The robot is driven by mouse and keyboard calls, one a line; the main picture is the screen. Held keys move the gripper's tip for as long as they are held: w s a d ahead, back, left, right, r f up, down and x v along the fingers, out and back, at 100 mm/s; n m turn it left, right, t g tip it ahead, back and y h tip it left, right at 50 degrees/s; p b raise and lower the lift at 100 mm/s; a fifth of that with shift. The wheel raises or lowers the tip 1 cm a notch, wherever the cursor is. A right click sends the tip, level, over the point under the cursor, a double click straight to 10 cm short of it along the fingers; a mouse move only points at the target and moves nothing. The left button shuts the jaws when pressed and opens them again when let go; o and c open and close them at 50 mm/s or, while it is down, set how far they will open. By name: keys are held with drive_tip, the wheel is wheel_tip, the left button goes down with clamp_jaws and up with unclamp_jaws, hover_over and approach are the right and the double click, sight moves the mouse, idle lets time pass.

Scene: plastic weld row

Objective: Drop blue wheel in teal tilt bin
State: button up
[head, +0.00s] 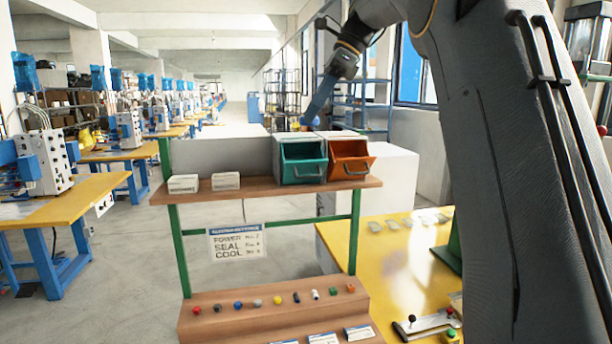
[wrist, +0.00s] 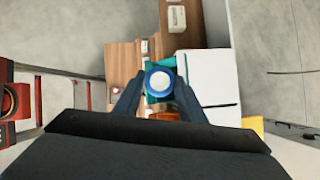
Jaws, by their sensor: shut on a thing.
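The blue wheel (wrist: 158,80), a round blue ring with a pale centre, is held between the fingers of my gripper (wrist: 157,85) in the wrist view. The gripper also shows in the head view (head: 308,118), pointing down above the back of the bins; the wheel is hard to make out there. The teal tilt bin (head: 302,170) stands on the wooden shelf, open at the top front, with a handle. In the wrist view, parts of the teal bin (wrist: 165,63) show below and around the wheel, which hides much of it.
An orange tilt bin (head: 349,167) stands right beside the teal one. Two small pale boxes (head: 225,181) lie on the shelf (head: 262,191) to the left. A lower wooden step (head: 265,315) holds several small coloured parts. A yellow table (head: 400,255) is at right.

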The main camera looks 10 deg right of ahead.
drive_tip(key=shift+f, duration=0.3)
drive_tip(key=shift+a+f, duration=0.1)
drive_tip(key=shift+f, duration=0.05)
drive_tip(key=shift+x, duration=0.85)
drive_tip(key=o, duration=1.1)
drive_tip(key=shift+o, duration=0.2)
drive_tip(key=shift+b, duration=0.3)
drive_tip(key=b+v, duration=0.1)
drive_tip(key=v, duration=0.6)
drive_tip(key=shift+r, duration=0.35)
drive_tip(key=shift+s, duration=0.1)
